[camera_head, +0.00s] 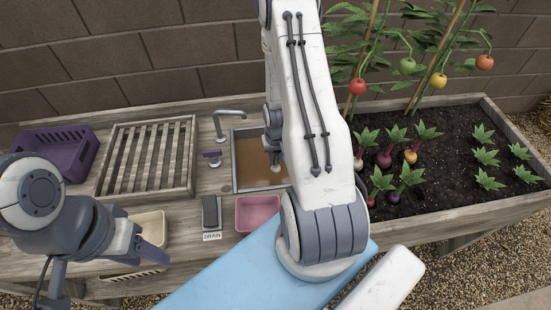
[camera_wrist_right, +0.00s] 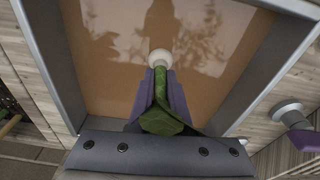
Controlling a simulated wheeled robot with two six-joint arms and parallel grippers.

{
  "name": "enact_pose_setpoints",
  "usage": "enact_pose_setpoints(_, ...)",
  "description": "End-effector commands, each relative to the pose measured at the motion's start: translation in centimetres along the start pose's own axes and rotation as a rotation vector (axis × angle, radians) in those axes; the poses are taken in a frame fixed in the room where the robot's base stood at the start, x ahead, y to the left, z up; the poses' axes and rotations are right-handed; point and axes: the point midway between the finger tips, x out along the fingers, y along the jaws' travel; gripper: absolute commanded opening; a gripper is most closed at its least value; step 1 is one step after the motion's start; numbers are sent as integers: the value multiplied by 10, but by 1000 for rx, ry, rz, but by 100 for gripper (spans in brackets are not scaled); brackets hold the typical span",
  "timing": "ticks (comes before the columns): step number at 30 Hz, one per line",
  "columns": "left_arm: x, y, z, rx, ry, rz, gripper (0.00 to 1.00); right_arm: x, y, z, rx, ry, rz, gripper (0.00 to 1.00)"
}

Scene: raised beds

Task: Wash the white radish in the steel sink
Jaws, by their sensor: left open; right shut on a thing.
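The steel sink (camera_head: 235,178) is set in the wooden bench and holds brown, murky water (camera_head: 253,165). My right gripper (camera_wrist_right: 158,85) is shut on the white radish (camera_wrist_right: 160,58) by its green leaves. The pale round root points into the sink, over or in the water; I cannot tell how deep. In the head view my right arm hides most of that gripper. My left gripper (camera_head: 138,222) is open and empty over the front left of the bench. A steel tap (camera_head: 229,114) with a purple handle (camera_head: 212,155) stands left of the sink.
A slatted wooden rack (camera_head: 188,185) and a purple crate (camera_head: 85,155) stand left. A cream tray (camera_head: 152,222), a dark lever marked DRAIN (camera_head: 211,212) and a pink tray (camera_head: 257,212) line the front. A planted soil bed (camera_head: 450,150) is at the right.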

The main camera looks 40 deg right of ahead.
Motion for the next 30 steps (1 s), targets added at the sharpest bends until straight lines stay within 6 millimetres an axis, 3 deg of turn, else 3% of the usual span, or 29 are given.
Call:
enact_pose_setpoints(1, -10, 1, 0, 0, 0, 0, 50, -10, 0, -1, 0, 0, 0, 0)
enact_pose_setpoints(30, -99, 7, -5, -2, 0, 0, 50, -107, 0, -13, 0, -1, 0, 0)
